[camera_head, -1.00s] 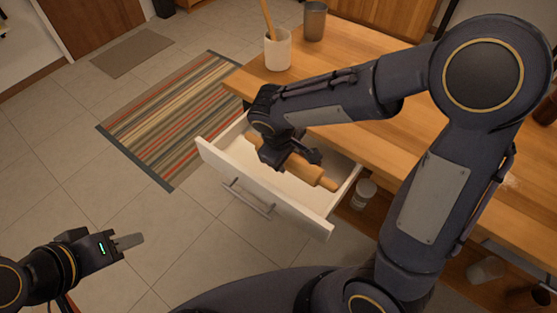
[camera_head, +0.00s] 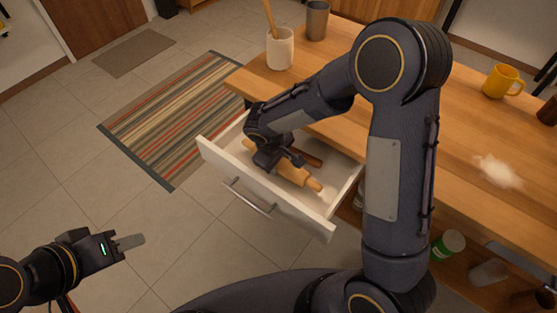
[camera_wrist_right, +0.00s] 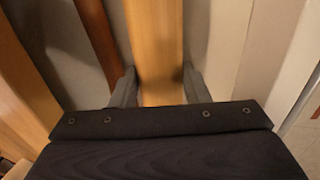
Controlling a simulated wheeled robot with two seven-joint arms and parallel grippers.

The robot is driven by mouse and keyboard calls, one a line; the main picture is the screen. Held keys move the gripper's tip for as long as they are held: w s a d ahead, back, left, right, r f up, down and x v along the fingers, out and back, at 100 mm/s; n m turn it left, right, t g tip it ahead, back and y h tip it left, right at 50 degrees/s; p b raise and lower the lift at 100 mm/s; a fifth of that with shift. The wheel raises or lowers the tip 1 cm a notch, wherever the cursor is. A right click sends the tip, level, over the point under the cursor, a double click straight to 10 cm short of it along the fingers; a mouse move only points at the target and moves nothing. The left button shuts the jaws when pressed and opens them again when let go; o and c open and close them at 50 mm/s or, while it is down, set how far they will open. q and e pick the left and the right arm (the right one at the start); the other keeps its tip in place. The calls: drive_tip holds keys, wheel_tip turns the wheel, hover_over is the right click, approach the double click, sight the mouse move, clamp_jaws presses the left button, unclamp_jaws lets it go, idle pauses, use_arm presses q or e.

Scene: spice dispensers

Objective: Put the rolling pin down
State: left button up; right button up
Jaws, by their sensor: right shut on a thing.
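The light wooden rolling pin (camera_head: 293,174) lies lengthwise within the open white drawer (camera_head: 255,184), low between its walls. I cannot tell whether it touches the drawer floor. My right gripper (camera_head: 279,160) reaches down over the drawer and is shut on the middle of the pin. In the right wrist view the pin (camera_wrist_right: 155,45) runs between the two fingers (camera_wrist_right: 160,88). The gripper hides part of the pin in the head view. My left gripper (camera_head: 108,243) is over the floor at the lower left, away from the drawer; its finger gap is unclear.
A dark brown wooden item (camera_head: 307,156) lies in the drawer beside the pin; it also shows in the wrist view (camera_wrist_right: 97,40). On the wooden counter (camera_head: 455,130) are a utensil crock (camera_head: 280,50), a grey cup (camera_head: 316,22), a yellow mug (camera_head: 502,81) and a white powder pile (camera_head: 498,171).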

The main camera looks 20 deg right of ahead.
drive_tip(key=shift+f, duration=0.15)
drive_tip(key=o, duration=1.1)
drive_tip(key=shift+o, duration=0.2)
